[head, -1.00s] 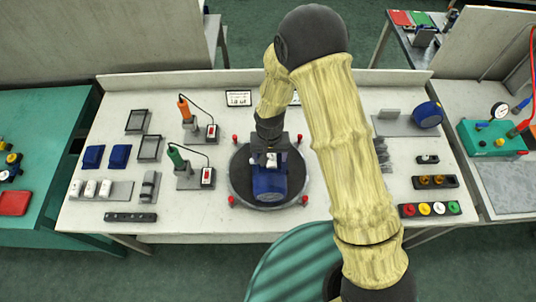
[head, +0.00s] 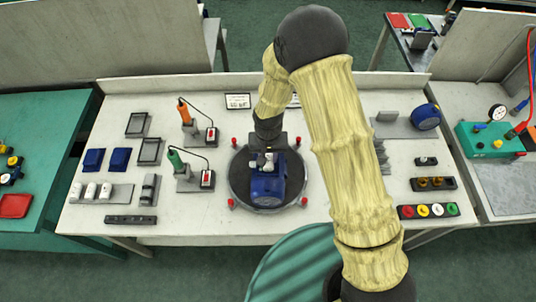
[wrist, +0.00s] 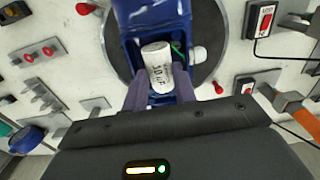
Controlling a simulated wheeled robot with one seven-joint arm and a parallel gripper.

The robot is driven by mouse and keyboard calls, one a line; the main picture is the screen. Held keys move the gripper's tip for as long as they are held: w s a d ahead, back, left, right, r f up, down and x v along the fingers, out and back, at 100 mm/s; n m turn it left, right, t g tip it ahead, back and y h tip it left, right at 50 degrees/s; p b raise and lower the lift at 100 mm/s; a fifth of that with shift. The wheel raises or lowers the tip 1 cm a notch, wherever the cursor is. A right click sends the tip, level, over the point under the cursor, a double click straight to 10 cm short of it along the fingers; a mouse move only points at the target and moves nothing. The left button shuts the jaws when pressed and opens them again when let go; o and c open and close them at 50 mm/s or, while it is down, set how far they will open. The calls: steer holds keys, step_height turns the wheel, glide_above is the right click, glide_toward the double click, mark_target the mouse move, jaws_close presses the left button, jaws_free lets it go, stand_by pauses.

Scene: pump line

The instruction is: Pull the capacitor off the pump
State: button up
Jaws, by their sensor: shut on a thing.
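The blue pump (head: 268,187) sits on the dark round turntable (head: 240,180) in the middle of the bench. The capacitor (wrist: 158,66) is a white cylinder with dark printing, over the pump's open blue housing (wrist: 147,18) in the wrist view. My gripper (wrist: 160,88) is shut on the capacitor, with one finger on each side. In the head view my gripper (head: 268,158) is above the pump and partly hides it. A green wire (wrist: 178,47) shows beside the capacitor. I cannot tell whether the capacitor still touches its seat.
Red posts (head: 231,202) surround the turntable. An orange-handled tool (head: 184,111) and a green-handled tool (head: 175,159) stand to the left. White cylinders (head: 90,191) stand in a holder at far left. A button row (head: 429,210) lies at right.

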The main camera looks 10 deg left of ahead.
steer(key=shift+r+p, duration=1.35)
steer(key=shift+r, duration=0.7)
steer(key=shift+w, duration=0.1)
